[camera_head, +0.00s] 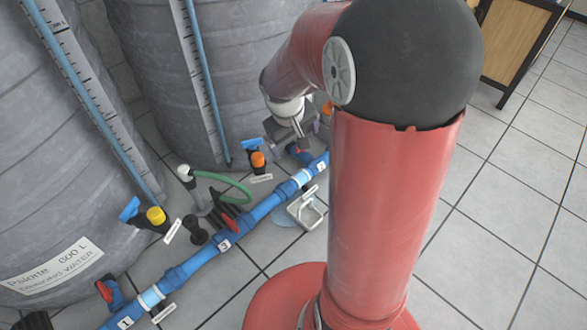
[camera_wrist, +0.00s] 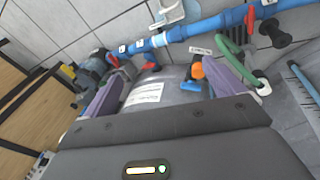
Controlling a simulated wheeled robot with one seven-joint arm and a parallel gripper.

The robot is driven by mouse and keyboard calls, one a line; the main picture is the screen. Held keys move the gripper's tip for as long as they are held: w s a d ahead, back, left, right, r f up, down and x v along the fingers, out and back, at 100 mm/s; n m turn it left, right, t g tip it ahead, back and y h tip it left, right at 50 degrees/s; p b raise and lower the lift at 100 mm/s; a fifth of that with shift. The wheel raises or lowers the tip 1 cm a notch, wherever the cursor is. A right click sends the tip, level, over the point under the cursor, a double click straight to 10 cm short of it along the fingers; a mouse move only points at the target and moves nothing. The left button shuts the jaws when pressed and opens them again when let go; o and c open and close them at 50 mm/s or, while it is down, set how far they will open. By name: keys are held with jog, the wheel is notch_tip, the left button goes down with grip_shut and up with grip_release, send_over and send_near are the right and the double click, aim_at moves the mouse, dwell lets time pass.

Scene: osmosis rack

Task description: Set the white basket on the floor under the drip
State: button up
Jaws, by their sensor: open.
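A small white open-framed object, which looks like the white basket (camera_head: 306,212), sits on the floor just right of the blue pipe (camera_head: 262,208). It also shows at the top edge of the wrist view (camera_wrist: 171,14), partly cut off. A bluish wet patch (camera_head: 284,217) lies on the tiles at its left side; how far it reaches under the basket I cannot tell. My gripper (camera_head: 301,128) is above the pipe's far end, beside the tanks and apart from the basket. In the wrist view its two purple fingers (camera_wrist: 162,78) are spread with nothing held between them.
Large grey tanks (camera_head: 180,90) stand left and behind. Valves with orange (camera_head: 258,159) and yellow (camera_head: 156,216) caps and a green hose (camera_head: 228,182) crowd the pipe. A wooden cabinet (camera_head: 522,38) stands at the far right. Tiled floor on the right is clear.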

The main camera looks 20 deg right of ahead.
jog(key=s+a+r+m+t+y, duration=0.1)
jog(key=s+a+r, duration=0.3)
jog(key=s, duration=0.5)
jog(key=s+a+r+m+t+y, duration=0.1)
jog(key=s+a+r, duration=0.3)
jog(key=s+r, duration=0.4)
jog(key=shift+s+a+r+t+y, duration=0.15)
jog(key=shift+s+a+t+y, duration=0.2)
jog(key=shift+s+t, duration=0.3)
notch_tip(320, 180, up, 9)
jog(key=p, duration=0.9)
jog(key=shift+r, duration=0.1)
